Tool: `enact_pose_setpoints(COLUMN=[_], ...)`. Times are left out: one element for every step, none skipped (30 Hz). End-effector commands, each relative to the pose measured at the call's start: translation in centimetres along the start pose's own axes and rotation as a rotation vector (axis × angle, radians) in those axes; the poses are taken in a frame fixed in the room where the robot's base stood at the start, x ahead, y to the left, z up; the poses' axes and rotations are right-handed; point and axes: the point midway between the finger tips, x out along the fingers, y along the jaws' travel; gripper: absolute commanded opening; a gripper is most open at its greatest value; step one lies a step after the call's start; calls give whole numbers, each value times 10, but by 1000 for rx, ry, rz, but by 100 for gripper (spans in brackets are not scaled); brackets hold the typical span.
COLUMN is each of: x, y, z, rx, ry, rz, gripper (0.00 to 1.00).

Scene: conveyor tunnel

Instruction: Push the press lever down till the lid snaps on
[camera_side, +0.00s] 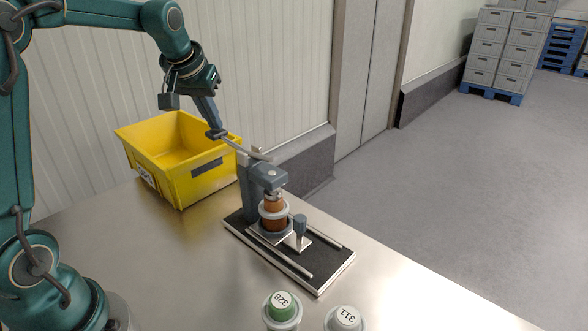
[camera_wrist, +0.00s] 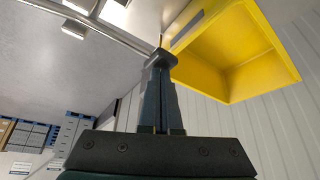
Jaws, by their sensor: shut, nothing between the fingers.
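The press (camera_side: 250,190) stands on a dark base plate (camera_side: 318,284) on the metal table. Its lever (camera_side: 238,147) slants up and left from the press top, with a dark grip at its raised end. A jar with orange-brown contents (camera_side: 274,215) stands upright under the press head (camera_side: 268,176); whether a lid sits on it is hard to tell. My gripper (camera_side: 212,127) is shut and empty, with its tips at the lever's grip. I cannot tell whether they touch. In the wrist view the shut fingers (camera_wrist: 160,60) point away from the camera.
A yellow crate (camera_side: 180,185) stands left of the press, close behind the lever; it also shows in the wrist view (camera_wrist: 235,85). Two lidded jars stand at the front edge, marked 328 (camera_side: 282,308) and 311 (camera_side: 344,319).

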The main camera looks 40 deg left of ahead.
Motion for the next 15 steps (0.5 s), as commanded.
enact_pose_setpoints(x=[-3,-5,-7,-8,-10,-12,-14,-15,-17,-19,-21,-23,-24,-26,-28], y=[0,1,1,1,1,1,2,2,2,2,2,2,2,3,3], z=[-2,-3,-4,-5,-6,-6,-7,-8,-9,-9,-10,-11,-12,-13,-14], rx=[0,0,0,0,0,0,-1,-1,-1,-1,-1,-1,-1,-1,-1], ry=[4,3,4,5,5,4,6,6,5,6,7,6,6,7,6], rz=[1,1,1,1,1,1,1,1,1,1,1,1,1,1,1], gripper=[0,0,0,0,0,0,0,0,0,0,0,0,0,0,0])
